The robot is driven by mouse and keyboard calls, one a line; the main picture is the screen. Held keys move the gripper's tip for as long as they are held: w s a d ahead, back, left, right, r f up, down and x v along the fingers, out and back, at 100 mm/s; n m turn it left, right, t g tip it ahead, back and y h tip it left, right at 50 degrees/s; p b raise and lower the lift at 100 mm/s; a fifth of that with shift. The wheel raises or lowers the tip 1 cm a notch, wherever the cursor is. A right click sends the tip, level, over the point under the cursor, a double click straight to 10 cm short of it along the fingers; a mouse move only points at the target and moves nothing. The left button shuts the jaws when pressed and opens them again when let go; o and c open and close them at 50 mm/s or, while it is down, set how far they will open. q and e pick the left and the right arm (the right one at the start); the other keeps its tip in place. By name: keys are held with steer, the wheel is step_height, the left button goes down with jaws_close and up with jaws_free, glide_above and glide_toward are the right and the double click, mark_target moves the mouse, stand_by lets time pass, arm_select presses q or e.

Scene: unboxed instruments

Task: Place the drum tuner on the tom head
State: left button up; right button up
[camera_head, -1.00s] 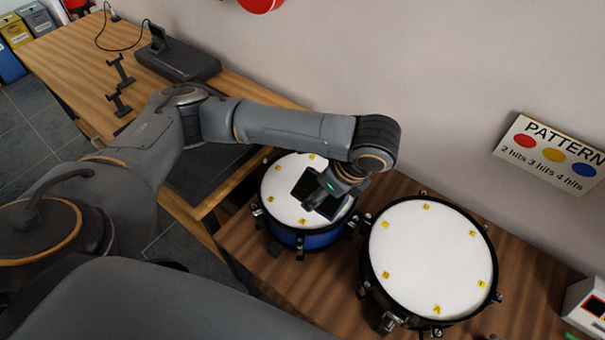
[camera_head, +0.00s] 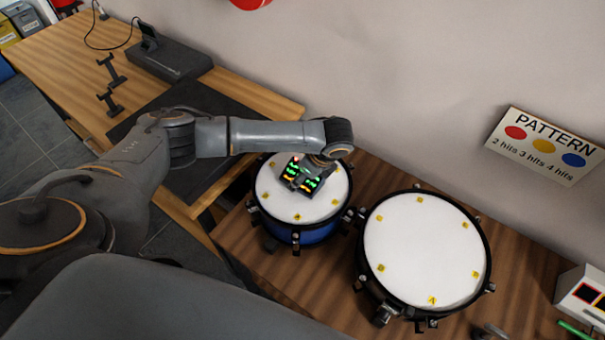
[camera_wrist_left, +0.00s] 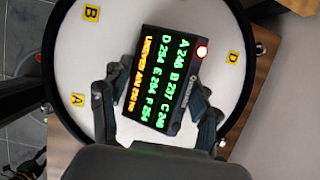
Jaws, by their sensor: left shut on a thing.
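The drum tuner (camera_wrist_left: 160,80) is a small dark box with a lit display of green and orange letters and a red light. It shows over the blue tom in the head view (camera_head: 305,175). My left gripper (camera_wrist_left: 152,112) is shut on it, one finger on each side. The white tom head (camera_wrist_left: 85,55) lies under the tuner and bears yellow lettered stickers; it also shows in the head view (camera_head: 275,205). I cannot tell whether the tuner touches the head. My right gripper is not in view.
A second, larger drum (camera_head: 425,250) stands to the right on the wooden table (camera_head: 525,265). A PATTERN sign (camera_head: 542,147) is at the wall. A white box (camera_head: 585,292) stands at the lower right. A dark device (camera_head: 170,58) is on the table at upper left.

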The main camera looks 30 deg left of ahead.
arm_select(q)
steer(key=shift+f, duration=0.15)
steer(key=o, duration=1.2)
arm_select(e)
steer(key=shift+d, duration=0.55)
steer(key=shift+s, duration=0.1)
arm_select(q)
steer(key=b+v, duration=0.2)
steer(key=v, duration=1)
steer(key=shift+d, duration=0.1)
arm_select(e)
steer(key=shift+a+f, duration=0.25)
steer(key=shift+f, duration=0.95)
arm_select(q)
steer(key=shift+s, duration=0.1)
